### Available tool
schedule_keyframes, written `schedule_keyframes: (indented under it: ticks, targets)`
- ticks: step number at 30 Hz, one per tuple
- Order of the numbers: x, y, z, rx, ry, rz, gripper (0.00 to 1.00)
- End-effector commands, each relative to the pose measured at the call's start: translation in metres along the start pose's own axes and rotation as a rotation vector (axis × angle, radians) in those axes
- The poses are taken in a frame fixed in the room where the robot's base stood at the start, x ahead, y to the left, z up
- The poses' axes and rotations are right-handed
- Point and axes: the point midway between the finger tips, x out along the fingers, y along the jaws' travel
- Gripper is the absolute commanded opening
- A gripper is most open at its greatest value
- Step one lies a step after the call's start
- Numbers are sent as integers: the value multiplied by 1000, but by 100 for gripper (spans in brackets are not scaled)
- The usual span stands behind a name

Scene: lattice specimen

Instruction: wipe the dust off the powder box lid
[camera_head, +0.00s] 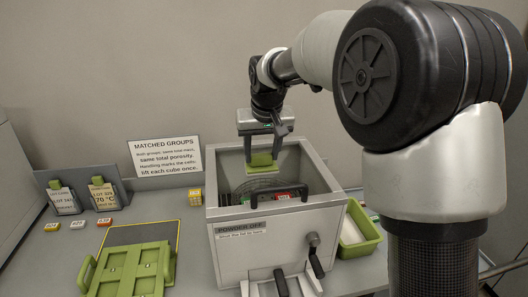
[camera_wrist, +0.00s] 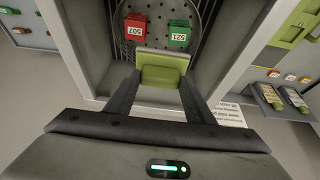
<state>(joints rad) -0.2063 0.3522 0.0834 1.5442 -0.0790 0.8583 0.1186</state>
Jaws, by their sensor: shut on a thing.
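My gripper (camera_head: 262,150) hangs above the open top of the grey box marked POWDER OFF (camera_head: 232,232). It is shut on a small green block (camera_head: 261,161), which also shows between the fingers in the wrist view (camera_wrist: 163,70). A paler part shows below the green in the head view. Inside the box, a red cube marked 507 (camera_wrist: 134,26) and a green cube marked 521 (camera_wrist: 179,35) sit on a round perforated plate (camera_wrist: 157,14). I cannot make out a separate lid or any dust on it.
A green case with handles (camera_head: 128,272) lies at the front left. A green tray (camera_head: 358,238) stands right of the box. Tagged holders (camera_head: 103,196) and small labelled pieces (camera_head: 78,226) are at the left. A MATCHED GROUPS sign (camera_head: 165,157) leans behind.

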Motion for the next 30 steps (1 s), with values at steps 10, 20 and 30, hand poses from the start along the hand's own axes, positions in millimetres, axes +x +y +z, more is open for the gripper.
schedule_keyframes:
  ticks: [10, 20, 30]
  targets:
    - [5, 0, -16, 0, 1, 0, 31]
    - [17, 0, -40, 0, 1, 1, 31]
    - [22, 0, -55, 0, -2, 1, 31]
